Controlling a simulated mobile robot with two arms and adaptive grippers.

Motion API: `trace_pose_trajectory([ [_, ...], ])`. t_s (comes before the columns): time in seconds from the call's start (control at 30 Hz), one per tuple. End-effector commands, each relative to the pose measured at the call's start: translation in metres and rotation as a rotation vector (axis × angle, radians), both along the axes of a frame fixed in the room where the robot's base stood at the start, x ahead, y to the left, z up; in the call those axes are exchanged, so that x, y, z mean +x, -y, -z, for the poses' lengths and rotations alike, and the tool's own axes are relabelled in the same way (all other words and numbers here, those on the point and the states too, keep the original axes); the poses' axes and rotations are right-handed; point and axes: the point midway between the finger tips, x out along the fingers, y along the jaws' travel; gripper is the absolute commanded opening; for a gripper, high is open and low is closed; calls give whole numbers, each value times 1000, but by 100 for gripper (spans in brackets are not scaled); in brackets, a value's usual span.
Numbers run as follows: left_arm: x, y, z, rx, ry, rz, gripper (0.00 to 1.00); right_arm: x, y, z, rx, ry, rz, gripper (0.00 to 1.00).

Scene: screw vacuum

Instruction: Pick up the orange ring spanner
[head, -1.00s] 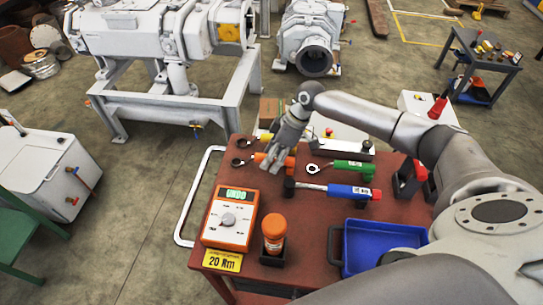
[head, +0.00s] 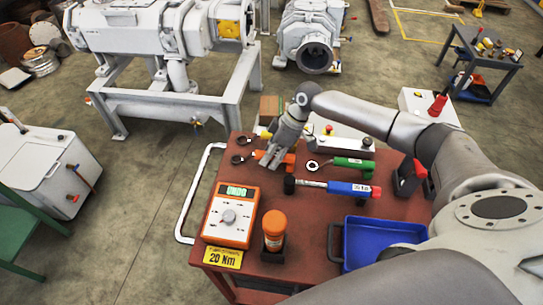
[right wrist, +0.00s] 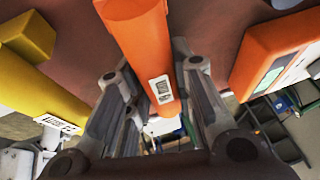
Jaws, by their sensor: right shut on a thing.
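The orange ring spanner (head: 290,160) lies on the reddish-brown table between a yellow-handled spanner and a green-handled one. Its dark ring end points left in the head view. My right gripper (head: 268,160) is over its handle and partly covers it. In the right wrist view the orange handle (right wrist: 143,45), with a small white label, runs between the two fingers of the right gripper (right wrist: 165,100). The gripper is shut on it. I cannot tell whether the spanner touches the table. My left gripper is not in view.
The green-handled spanner (head: 350,163) and a blue-and-red torque tool (head: 345,187) lie to the right. An orange meter (head: 231,217), an orange-capped bottle (head: 274,225) and a blue tray (head: 376,245) are nearer. The yellow handle (right wrist: 40,95) is close beside the gripper.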

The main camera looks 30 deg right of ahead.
Motion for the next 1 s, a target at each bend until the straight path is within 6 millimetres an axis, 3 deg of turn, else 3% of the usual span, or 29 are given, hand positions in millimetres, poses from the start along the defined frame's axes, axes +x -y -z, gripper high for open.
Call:
trace_pose_trajectory([
  [0.27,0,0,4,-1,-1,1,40,1,0,-6,1,4,0,0],
  [0.47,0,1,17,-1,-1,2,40,2,0,-31,1,9,-1,0],
  [0.8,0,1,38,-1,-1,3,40,29,51,-93,0,6,6,0],
  [1.0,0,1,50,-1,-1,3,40,48,86,-111,4,4,4,0],
])
